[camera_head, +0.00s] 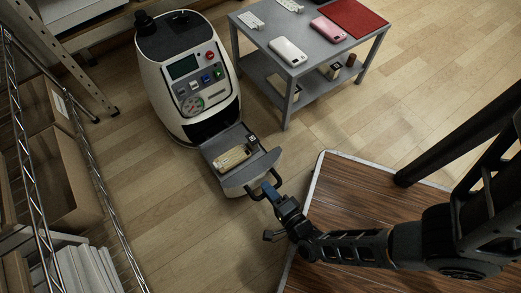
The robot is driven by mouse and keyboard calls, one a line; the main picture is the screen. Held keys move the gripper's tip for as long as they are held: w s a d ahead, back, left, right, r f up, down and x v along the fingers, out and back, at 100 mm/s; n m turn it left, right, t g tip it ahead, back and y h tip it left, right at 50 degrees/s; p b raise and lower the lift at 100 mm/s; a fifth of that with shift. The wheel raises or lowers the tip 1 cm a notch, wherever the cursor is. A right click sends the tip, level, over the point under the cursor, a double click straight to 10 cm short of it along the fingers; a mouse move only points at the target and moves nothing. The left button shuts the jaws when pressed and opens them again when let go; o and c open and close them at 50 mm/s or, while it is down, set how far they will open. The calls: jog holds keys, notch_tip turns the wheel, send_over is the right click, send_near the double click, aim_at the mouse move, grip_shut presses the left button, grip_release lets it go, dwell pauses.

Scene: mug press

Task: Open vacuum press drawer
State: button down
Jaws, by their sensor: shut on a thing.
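The vacuum press (185,75) is a cream and black machine with a screen, buttons and a gauge, standing on the floor at upper left of centre. Its drawer (212,150) is pulled out at the lower front, toward my arm. A pale, roughly cylindrical item (233,157) lies in the drawer, and a small dark block with a light mark sits near it. A dark handle (264,186) is on the drawer's front panel. My gripper (269,190) is shut on the handle. The fingertips are small and partly hidden in this view.
A grey two-level table (260,48) stands right of the press, with a white case (288,51), a pink case (328,29) and a red mat (354,17) on top. A wire rack with cardboard boxes (58,180) is at left. Wooden floor lies clear between.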

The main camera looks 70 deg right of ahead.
jog(key=shift+v, duration=0.8)
jog(key=shift+f, duration=0.15)
jog(key=c, duration=1.2)
grip_release()
jog(key=shift+p+v, duration=0.45)
jog(key=shift+v, duration=3.5)
